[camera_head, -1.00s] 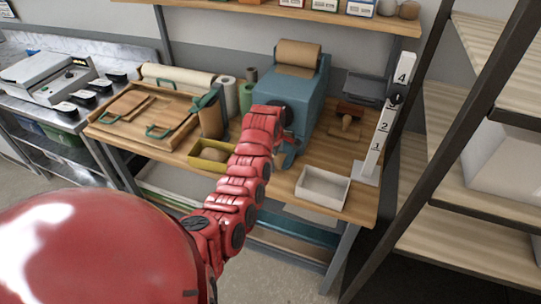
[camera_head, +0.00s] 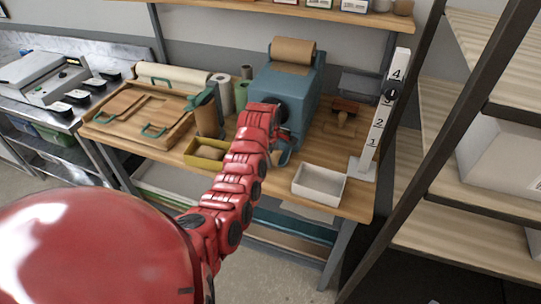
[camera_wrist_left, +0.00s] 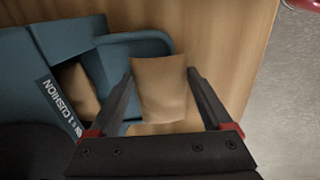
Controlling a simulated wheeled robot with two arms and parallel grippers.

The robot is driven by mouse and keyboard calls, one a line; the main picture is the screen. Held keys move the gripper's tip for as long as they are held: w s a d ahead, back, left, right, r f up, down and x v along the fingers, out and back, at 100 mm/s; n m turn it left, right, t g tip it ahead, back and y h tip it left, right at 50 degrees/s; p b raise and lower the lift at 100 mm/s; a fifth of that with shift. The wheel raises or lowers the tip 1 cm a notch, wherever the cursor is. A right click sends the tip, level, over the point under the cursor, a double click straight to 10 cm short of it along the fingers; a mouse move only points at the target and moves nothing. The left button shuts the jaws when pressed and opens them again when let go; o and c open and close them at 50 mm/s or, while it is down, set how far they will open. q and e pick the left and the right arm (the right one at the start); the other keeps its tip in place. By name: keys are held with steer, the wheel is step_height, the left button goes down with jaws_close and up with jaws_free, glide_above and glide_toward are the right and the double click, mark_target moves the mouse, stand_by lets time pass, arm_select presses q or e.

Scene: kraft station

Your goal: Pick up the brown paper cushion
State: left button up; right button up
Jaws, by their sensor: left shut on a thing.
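The brown paper cushion (camera_wrist_left: 160,88) is between the two dark fingers of my left gripper (camera_wrist_left: 163,95) in the left wrist view, and the fingers are shut on it. It is beside the blue rounded outlet tray (camera_wrist_left: 142,45) of the cushion machine (camera_wrist_left: 62,38), over the wooden table. A second brown piece (camera_wrist_left: 78,90) shows inside the machine's opening. In the head view the blue machine (camera_head: 290,92) stands at the table's back, with a roll of brown paper (camera_head: 293,50) on top. My red arm hides the cushion and most of the gripper there. My right gripper is not in view.
An empty white tray (camera_head: 319,186) lies at the table's front right, with a white numbered post (camera_head: 378,130) beside it. A yellow box (camera_head: 204,155) and a wooden board tray (camera_head: 138,112) are to the left. A dark-framed shelf rack (camera_head: 440,90) stands on the right.

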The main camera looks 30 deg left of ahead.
mark_target(272, 157)
arm_select(q)
steer(key=shift+r+b, duration=0.45)
steer(key=shift+b, duration=0.05)
steer(key=shift+b+v, duration=0.7)
steer(key=shift+v, duration=0.4)
steer(key=shift+s+d+r, duration=0.1)
steer(key=shift+s, duration=0.1)
steer(key=shift+s+d+b, duration=0.1)
steer(key=shift+s+b, duration=0.3)
steer(key=shift+s, duration=0.25)
steer(key=s+p, duration=0.1)
steer(key=s+r+p, duration=0.1)
steer(key=s+p, duration=0.1)
steer(key=s+d+p, duration=0.1)
steer(key=s+p, duration=0.1)
steer(key=shift+s+d+r, duration=0.1)
steer(key=shift+s+r, duration=0.05)
steer(key=shift+r, duration=0.15)
steer(key=s+d+p, duration=0.2)
steer(key=s+p, duration=0.2)
steer(key=s, duration=0.4)
step_height(272, 157, up, 8)
steer(key=p, duration=0.7)
steer(key=shift+a+r+p, duration=0.25)
steer(key=shift+p, duration=0.05)
